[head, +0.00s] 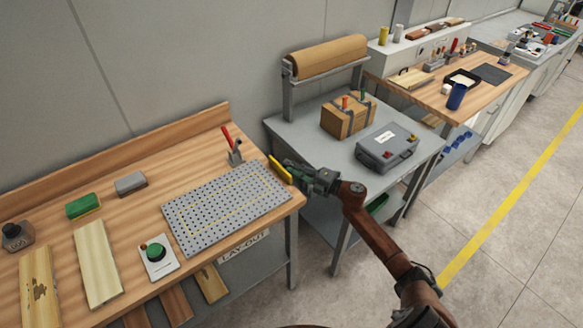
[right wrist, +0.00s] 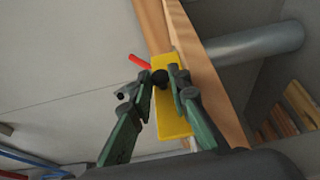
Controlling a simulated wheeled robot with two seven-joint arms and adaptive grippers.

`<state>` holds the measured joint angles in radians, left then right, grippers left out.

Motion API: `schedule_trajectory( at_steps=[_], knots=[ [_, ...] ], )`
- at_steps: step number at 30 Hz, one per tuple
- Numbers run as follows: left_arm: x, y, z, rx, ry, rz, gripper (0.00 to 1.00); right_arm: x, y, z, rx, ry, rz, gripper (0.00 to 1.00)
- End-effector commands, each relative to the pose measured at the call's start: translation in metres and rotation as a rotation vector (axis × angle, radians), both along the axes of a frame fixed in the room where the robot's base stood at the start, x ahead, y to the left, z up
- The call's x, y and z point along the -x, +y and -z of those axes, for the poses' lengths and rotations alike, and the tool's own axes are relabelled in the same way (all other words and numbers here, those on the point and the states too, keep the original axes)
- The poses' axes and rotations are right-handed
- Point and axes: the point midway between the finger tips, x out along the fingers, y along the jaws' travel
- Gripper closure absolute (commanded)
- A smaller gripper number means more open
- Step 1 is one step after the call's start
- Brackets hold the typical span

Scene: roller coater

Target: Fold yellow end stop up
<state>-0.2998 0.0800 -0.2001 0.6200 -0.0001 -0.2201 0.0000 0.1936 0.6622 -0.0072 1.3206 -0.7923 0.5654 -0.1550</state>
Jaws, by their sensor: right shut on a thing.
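The yellow end stop (head: 279,169) is at the right end of the wooden workbench, beside the perforated plate. In the right wrist view the end stop (right wrist: 170,119) is a flat yellow bar with a round black knob (right wrist: 160,78) on its face. My right gripper (head: 286,166) reaches it from the right. Its green fingers (right wrist: 158,82) are shut on the black knob, one on each side. Whether the bar is tilted is hard to tell. My left gripper is not in view.
The perforated plate (head: 225,207) lies left of the stop, with a red-handled clamp (head: 232,147) behind it. A green-button box (head: 156,253) stands further left. A grey table (head: 309,135) to the right holds a crate (head: 347,120) and a grey case (head: 387,147).

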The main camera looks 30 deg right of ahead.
Motion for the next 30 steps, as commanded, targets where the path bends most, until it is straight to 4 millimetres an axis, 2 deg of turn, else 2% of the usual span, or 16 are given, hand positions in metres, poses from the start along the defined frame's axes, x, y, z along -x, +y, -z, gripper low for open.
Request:
schedule_trajectory(
  at_steps=[8, 9, 12, 21, 26, 30],
  knots=[
    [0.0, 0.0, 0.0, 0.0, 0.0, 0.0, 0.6, 0.001, 0.001, 0.002, 0.002, 0.002, -0.002, 1.0],
    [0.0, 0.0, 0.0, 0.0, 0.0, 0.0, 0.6, 0.001, 0.001, 0.002, 0.002, 0.002, -0.002, 0.83],
    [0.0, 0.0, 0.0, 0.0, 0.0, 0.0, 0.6, 0.001, 0.001, 0.002, 0.002, 0.001, -0.002, 0.76],
    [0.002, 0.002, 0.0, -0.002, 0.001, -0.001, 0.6, 0.002, -0.001, 0.001, 0.0, 0.001, -0.001, 0.76],
    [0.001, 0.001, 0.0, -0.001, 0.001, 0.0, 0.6, 0.019, -0.009, 0.002, 0.001, 0.003, -0.001, 0.76],
    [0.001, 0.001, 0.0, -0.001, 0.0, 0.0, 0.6, 0.044, -0.022, 0.002, 0.003, 0.004, 0.0, 0.76]
  ],
)
